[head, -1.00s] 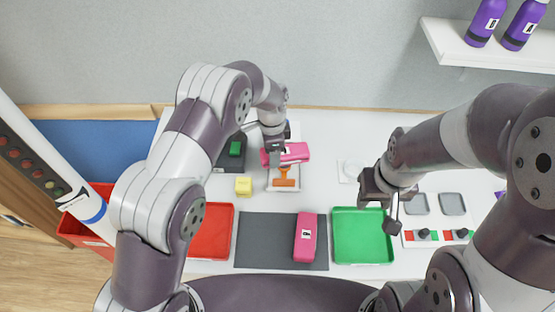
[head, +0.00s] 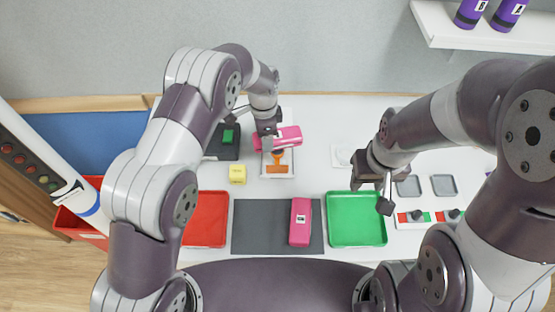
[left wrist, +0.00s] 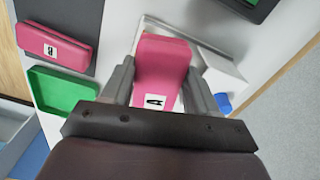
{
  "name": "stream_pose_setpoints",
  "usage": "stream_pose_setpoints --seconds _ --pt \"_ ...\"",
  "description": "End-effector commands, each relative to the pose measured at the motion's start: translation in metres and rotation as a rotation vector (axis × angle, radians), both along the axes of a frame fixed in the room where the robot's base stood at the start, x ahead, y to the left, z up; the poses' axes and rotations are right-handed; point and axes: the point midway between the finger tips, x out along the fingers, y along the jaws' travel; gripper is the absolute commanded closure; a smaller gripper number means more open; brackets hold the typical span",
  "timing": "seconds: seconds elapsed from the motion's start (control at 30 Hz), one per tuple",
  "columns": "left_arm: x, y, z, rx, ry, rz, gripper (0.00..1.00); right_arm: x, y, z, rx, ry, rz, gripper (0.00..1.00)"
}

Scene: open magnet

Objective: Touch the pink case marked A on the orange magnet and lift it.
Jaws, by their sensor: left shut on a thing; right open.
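The pink case marked A (head: 287,135) is in my left gripper (head: 268,143), just above and behind the orange magnet (head: 279,166) in the head view. The left wrist view shows my left gripper (left wrist: 160,88) shut on the pink case (left wrist: 165,55), with a finger on each side and the A label near the palm. The orange magnet stands on a small white-rimmed tray (head: 278,177); its upper part is partly covered by the case. The magnet is hidden in the wrist view. My right gripper (head: 374,193) is open and empty above the green tray.
Another pink case, marked B (head: 300,215), lies on the dark grey mat (head: 258,225). A red tray (head: 205,220) and a green tray (head: 357,232) flank the mat. A yellow block (head: 237,174) stands left of the magnet. A dark box with a green block (head: 228,137) is behind it.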

Motion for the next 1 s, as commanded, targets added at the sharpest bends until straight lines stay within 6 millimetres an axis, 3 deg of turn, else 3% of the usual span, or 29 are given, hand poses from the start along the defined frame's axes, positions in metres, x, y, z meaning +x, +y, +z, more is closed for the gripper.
stream_pose_setpoints --seconds 0.7,1.0 --pt "0.0 0.0 0.052 0.0 0.0 0.0 0.74 0.0 0.0 0.034 0.0 0.0 0.0 0.57" --pt "0.0 0.0 0.053 0.0 0.0 0.0 0.74 0.0 0.0 0.034 0.0 0.0 0.0 0.57"
